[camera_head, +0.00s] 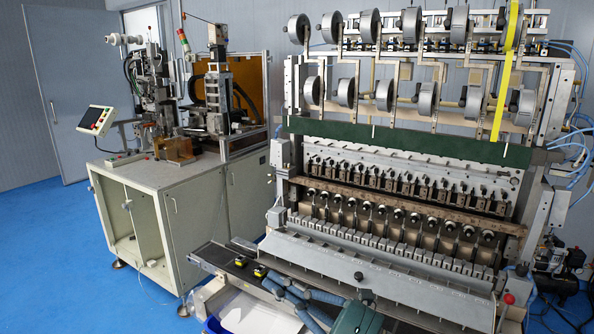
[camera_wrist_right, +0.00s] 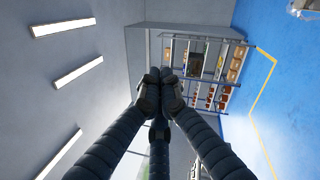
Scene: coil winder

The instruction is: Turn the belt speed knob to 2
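The dark conveyor belt (camera_head: 215,254) runs along the front of the large winding machine, with small yellow-and-black parts (camera_head: 260,271) on it. I cannot make out a belt speed knob or its scale in either view. My right gripper (camera_head: 271,285) is at the bottom middle of the head view, in front of the belt, its dark blue fingers pointing left. In the right wrist view its fingertips (camera_wrist_right: 160,88) meet, with nothing visible between them. My left gripper is in neither view.
A cabinet (camera_head: 175,215) stands left. Blue floor (camera_head: 50,260) is clear. Shelves (camera_wrist_right: 205,65) show in the wrist view.

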